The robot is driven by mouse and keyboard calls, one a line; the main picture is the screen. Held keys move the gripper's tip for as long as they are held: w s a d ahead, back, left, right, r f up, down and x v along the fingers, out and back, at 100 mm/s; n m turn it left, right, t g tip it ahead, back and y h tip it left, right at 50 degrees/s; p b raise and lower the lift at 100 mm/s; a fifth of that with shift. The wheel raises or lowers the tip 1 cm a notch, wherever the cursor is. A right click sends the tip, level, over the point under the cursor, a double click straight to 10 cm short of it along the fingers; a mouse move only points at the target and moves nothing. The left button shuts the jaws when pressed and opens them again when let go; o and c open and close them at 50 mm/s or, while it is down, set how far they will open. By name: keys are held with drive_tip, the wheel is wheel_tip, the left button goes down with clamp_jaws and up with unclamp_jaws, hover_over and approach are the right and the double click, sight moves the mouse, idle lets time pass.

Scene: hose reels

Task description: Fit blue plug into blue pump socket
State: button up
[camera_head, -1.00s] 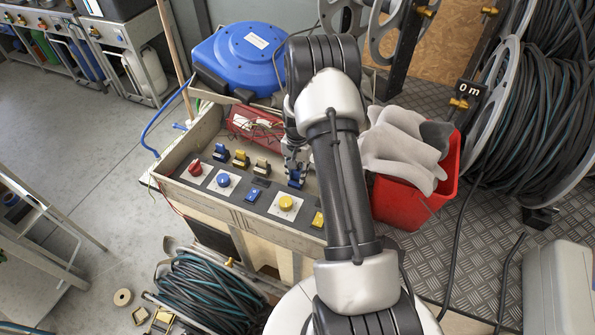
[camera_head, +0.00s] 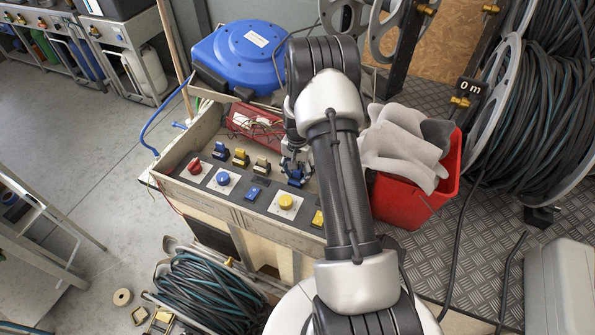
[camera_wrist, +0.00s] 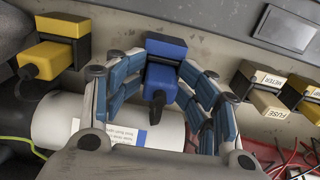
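The blue plug (camera_wrist: 160,80), with a dark cable end, sits in front of the blue-lidded socket (camera_wrist: 167,45) in the wrist view. It lines up with the socket and appears seated, much like the yellow plug beside it; the full depth is hidden. My gripper (camera_wrist: 163,68) has its blue-padded fingers on either side of the plug, seemingly spread and clear of it. In the head view my gripper (camera_head: 295,168) is at the right part of the panel, partly hidden by my arm.
A yellow plug and socket (camera_wrist: 48,55) are close on the left. A white cylinder (camera_wrist: 70,122) lies below the fingers. The red bucket (camera_head: 405,205) with grey cloth stands right of the panel (camera_head: 235,205).

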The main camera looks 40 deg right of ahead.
drive_tip(key=shift+s+f, duration=0.15)
wheel_tip(320, 180, up, 13)
drive_tip(key=p, duration=0.5)
drive_tip(key=s+a+r+n+t, duration=0.1)
drive_tip(key=s+a+r+n, duration=0.2)
drive_tip(key=a+r, duration=0.55)
drive_tip(key=s+a+r+n+t, duration=0.15)
drive_tip(key=a+r, duration=0.25)
drive_tip(key=r, duration=0.9)
drive_tip(key=s+a+r+n, duration=0.2)
drive_tip(key=s+a, duration=0.1)
drive_tip(key=s, duration=0.4)
drive_tip(key=s+a+r+n+t, duration=0.1)
drive_tip(key=s+a+r+n, duration=0.1)
drive_tip(key=s, duration=0.5)
drive_tip(key=s+a+r+n+t, duration=0.1)
drive_tip(key=s+a+r+n, duration=0.1)
drive_tip(key=s+a, duration=0.4)
drive_tip(key=shift+s+a+r+n, duration=0.2)
drive_tip(key=shift+s+n, duration=0.2)
drive_tip(key=shift+n, duration=0.35)
drive_tip(key=shift+o, duration=0.2)
